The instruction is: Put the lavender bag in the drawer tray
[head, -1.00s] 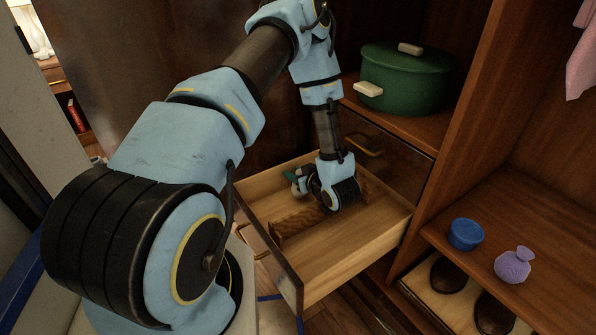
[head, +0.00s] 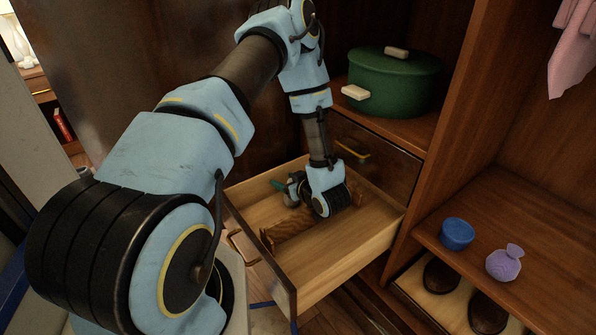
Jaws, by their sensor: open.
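The lavender bag (head: 504,263) is a small purple pouch with a tied neck. It stands on the wooden shelf at the right in the head view, well away from my gripper. The drawer (head: 345,258) is pulled out below the green pot. My gripper (head: 281,186) is over the drawer's back left part, beside the tray. It is open; its fingers are small and partly hidden by my wrist. I cannot tell whether it touches the tray.
A blue round container (head: 457,234) stands left of the bag on the shelf. Dark shoes (head: 488,312) sit on a lower board. A green lidded pot (head: 394,82) stands above a shut drawer (head: 385,160). Pink cloth (head: 571,45) hangs at upper right. The open drawer's right part is clear.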

